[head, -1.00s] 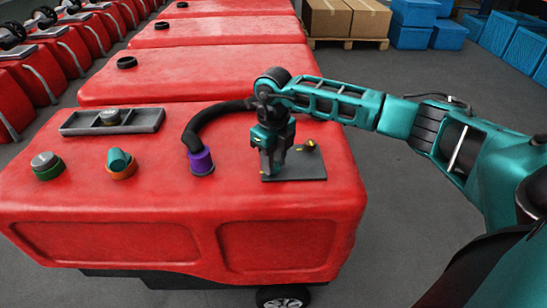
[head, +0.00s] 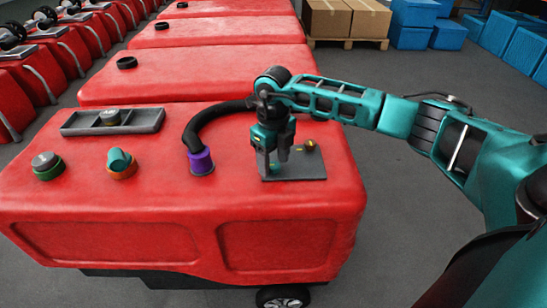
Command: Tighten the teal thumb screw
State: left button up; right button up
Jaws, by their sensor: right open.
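A small teal piece (head: 274,170), which looks like the teal thumb screw, shows low between the fingers of my right gripper (head: 273,168). It is on the grey plate (head: 309,171) at the right end of the red tank top (head: 230,200). My right gripper points down over the left part of this plate, its fingers apart on either side of the teal piece. Contact cannot be told, and the fingers partly hide the piece. A brass-coloured fitting (head: 309,145) sits at the plate's back right. My left gripper is not in view.
A black hose (head: 205,122) with a purple collar (head: 201,162) rises just left of my right gripper. Further left are a teal-topped orange fitting (head: 121,164), a green-ringed cap (head: 47,166) and a grey tray (head: 113,121). More red tanks stand behind.

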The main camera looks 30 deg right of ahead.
aim_at(274, 165)
notch_tip(274, 165, up, 13)
jog(key=p, duration=0.1)
dwell(0.3)
dwell(0.4)
